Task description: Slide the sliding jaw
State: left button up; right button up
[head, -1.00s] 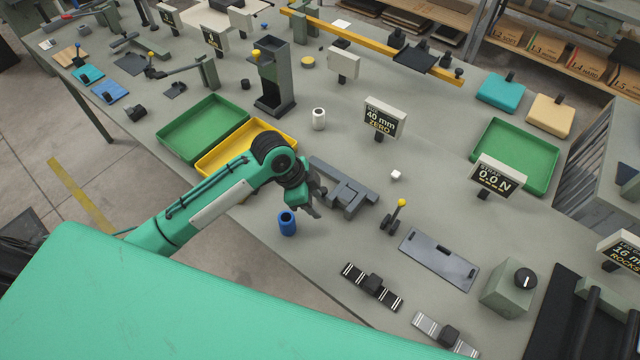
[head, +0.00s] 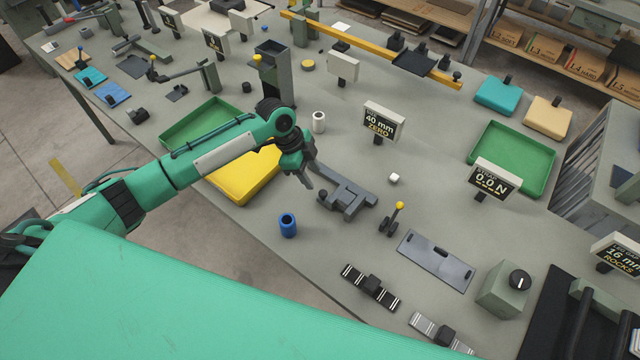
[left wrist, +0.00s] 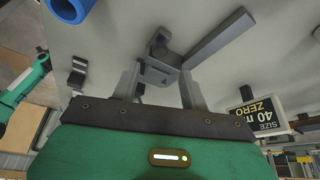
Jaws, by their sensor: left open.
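The grey measuring device with its sliding jaw (head: 352,197) lies on the bench in the middle of the head view. It is a flat bar with blocks standing on it. My left gripper (head: 309,179) is open, pointing down at the device's left end. In the left wrist view, a grey block of the device (left wrist: 162,68) shows between and just beyond the open fingers (left wrist: 158,82), and its long bar (left wrist: 222,38) runs to the upper right. I cannot tell whether a finger touches it. The sign (head: 381,121) behind reads 40 mm ZERO. My right gripper is out of view.
A small yellow-tipped lever (head: 392,220) and a grey plate (head: 437,261) are to the right.

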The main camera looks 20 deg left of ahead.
aim_at(322, 192)
pick_arm(q)
jog(key=p+x, duration=0.1)
jog(key=x, duration=0.4)
jog(key=shift+d+f, duration=0.15)
jog(key=shift+f, duration=0.15)
jog(key=shift+d+f+p, duration=0.15)
jog(key=shift+f+p, duration=0.2)
jog(key=shift+f, duration=0.25)
grip_shut()
